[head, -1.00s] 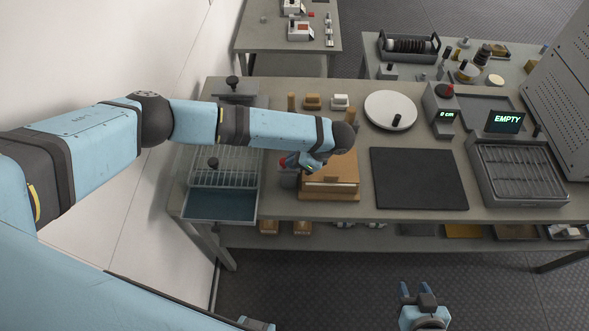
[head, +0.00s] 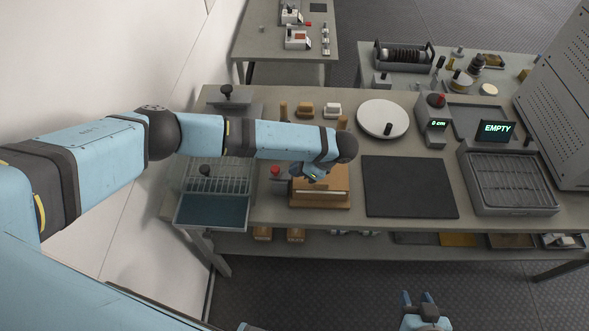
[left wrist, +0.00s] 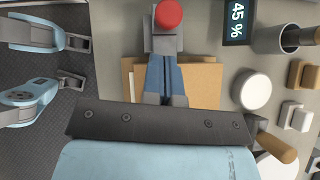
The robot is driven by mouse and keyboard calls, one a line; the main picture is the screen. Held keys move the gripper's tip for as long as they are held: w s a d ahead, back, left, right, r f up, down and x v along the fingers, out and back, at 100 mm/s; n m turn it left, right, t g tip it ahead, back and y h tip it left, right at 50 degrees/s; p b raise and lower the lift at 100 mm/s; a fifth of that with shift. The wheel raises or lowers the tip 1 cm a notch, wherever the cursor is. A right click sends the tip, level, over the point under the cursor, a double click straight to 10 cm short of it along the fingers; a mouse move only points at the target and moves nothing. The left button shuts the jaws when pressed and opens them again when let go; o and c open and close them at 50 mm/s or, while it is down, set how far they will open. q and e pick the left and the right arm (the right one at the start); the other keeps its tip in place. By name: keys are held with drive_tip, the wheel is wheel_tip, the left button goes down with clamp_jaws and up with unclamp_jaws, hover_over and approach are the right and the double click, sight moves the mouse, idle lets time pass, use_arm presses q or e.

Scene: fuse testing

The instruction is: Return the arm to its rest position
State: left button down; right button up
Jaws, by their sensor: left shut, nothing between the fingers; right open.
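My left gripper (head: 313,175) hangs from its bent wrist above the tan wooden box (head: 333,203), at the front of the main table. In the left wrist view its blue fingers (left wrist: 164,75) are together with nothing between them, over the tan box (left wrist: 206,88). A grey device with a red button (left wrist: 169,14) shows just past the fingertips; in the head view the red button (head: 275,170) is left of the box. My right gripper (head: 419,298) is open and empty, in front of the table, over the floor.
A wire rack with a blue tray (head: 212,211) stands left of the box. A black mat (head: 409,186), a white disc (head: 382,117), a grilled unit (head: 512,183) and an EMPTY display (head: 497,128) lie to the right. A wall (head: 150,60) is at left.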

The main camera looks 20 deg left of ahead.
use_arm(q)
drive_tip(key=s+v, duration=0.1)
drive_tip(key=v, duration=0.8)
drive_tip(key=s+d+n+h, duration=0.2)
drive_tip(key=s+d+h, duration=0.85)
drive_tip(key=s, duration=0.55)
drive_tip(key=s+a+r+n+t+y, duration=0.15)
drive_tip(key=s+a+n, duration=0.25)
drive_tip(key=a, duration=0.5)
drive_tip(key=s+a+n+t, duration=0.2)
drive_tip(key=s+a+n, duration=0.2)
drive_tip(key=a, duration=0.4)
drive_tip(key=s+a+r+n+t+y, duration=0.1)
drive_tip(key=s+a+n, duration=0.35)
drive_tip(key=a, duration=0.45)
drive_tip(key=w+d+f+t+h, duration=0.1)
drive_tip(key=w+d+f+t, duration=0.1)
drive_tip(key=f, duration=0.5)
drive_tip(key=w+d+f+t+h, duration=0.1)
drive_tip(key=w+d+f+t, duration=0.2)
drive_tip(key=f+t, duration=0.2)
wheel_tip(320, 180, down, 2)
drive_tip(key=shift+w+d+f+h, duration=0.2)
drive_tip(key=shift+w+h, duration=0.1)
drive_tip(key=shift+h, duration=0.1)
drive_tip(key=shift+m, duration=0.25)
